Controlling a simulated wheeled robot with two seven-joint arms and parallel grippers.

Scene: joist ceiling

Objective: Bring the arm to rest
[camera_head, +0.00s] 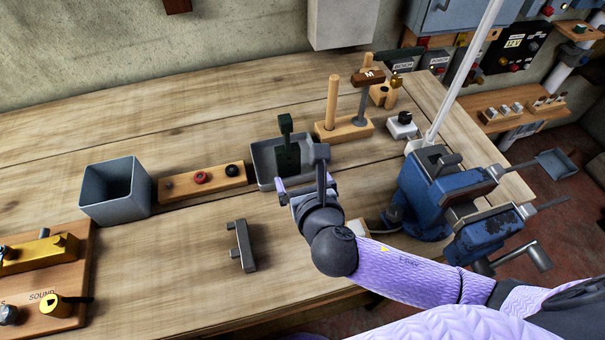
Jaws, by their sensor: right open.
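My right arm (405,268) reaches in from the lower right over the bench. Its gripper (300,172) is open above the near edge of a grey tray (262,160). A dark green block-like piece (287,150) stands in the tray, just beyond the gripper. I cannot tell whether the fingers touch it or the tray, and part of the tray is hidden behind the gripper. My left gripper is not in view.
A blue vise (425,190) stands right of my forearm, with a white pole (460,75) behind it. A grey bin (115,190), a wooden button board (203,182) and a dark metal bracket (241,246) are to the left. The front-middle bench (170,275) is clear.

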